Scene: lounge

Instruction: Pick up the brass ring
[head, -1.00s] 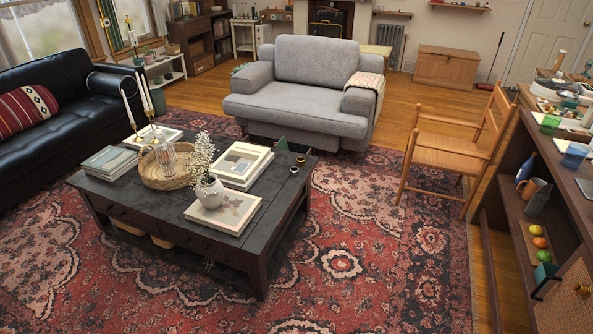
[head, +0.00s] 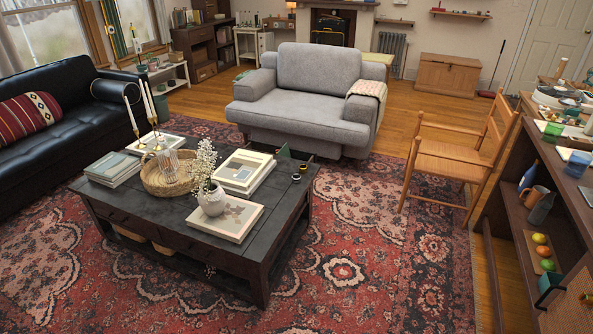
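Two small ring-like things lie on the dark coffee table (head: 262,243), near its far right corner. One (head: 303,168) is the farther of the two and the other (head: 296,178) is a little nearer. Both look dark with lighter or golden edges, and they are too small to tell which is the brass ring. Neither of my grippers is in view.
The table also bears books (head: 225,215), a white flower vase (head: 211,199), a wicker basket (head: 168,178) and candlesticks. A grey armchair (head: 305,90) stands behind it, a wooden chair (head: 455,155) and shelf unit at right. Open rug (head: 365,240) lies right of the table.

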